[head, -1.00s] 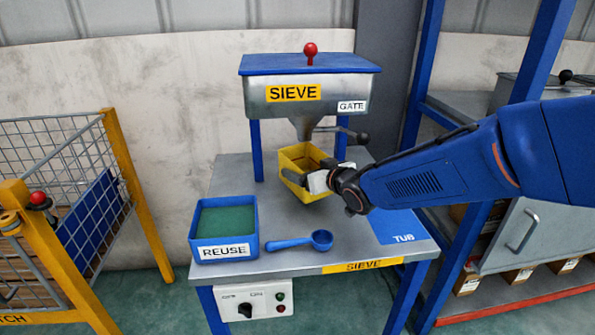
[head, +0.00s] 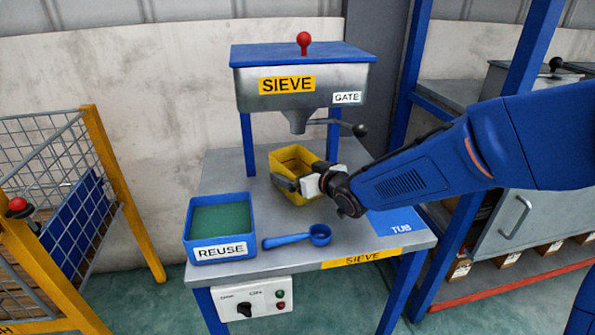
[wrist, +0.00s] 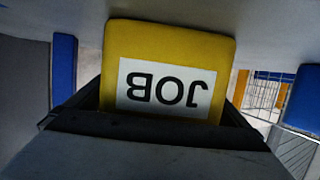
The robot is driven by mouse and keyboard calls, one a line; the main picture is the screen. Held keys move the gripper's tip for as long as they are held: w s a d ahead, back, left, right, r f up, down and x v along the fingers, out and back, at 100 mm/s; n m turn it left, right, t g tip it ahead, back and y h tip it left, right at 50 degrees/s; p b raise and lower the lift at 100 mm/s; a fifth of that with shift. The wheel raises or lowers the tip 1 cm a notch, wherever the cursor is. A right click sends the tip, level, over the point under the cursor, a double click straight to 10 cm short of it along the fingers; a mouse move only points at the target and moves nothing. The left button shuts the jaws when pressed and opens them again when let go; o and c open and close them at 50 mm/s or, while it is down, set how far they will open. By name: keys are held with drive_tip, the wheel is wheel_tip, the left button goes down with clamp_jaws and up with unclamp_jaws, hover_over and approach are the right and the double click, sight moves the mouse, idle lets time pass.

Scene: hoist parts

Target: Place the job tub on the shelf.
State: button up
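The job tub is a yellow open-topped tub (head: 290,160) below the sieve hopper's spout in the head view. My gripper (head: 298,186) is at the tub's near side, with its fingers at the wall. In the wrist view the tub's yellow wall with an upside-down JOB label (wrist: 168,60) stands between my fingers, which appear shut on it. Whether the tub touches the bench is hard to tell. The shelf is probably in the blue-post rack (head: 440,90) at the right, mostly behind my arm.
The sieve hopper (head: 300,85) with its gate lever stands over the bench (head: 310,262). A blue REUSE bin (head: 222,249) and a blue scoop (head: 300,237) lie at the front. A blue TUB mark (head: 400,222) is at the right. A yellow-framed mesh cage (head: 120,190) stands left.

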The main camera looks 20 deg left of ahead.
drive_tip(key=shift+r, duration=0.15)
drive_tip(key=shift+s+d+r, duration=0.15)
drive_tip(key=shift+d, duration=0.1)
drive_tip(key=v, duration=1.1)
drive_tip(key=shift+s+d, duration=0.15)
drive_tip(key=shift+d, duration=0.1)
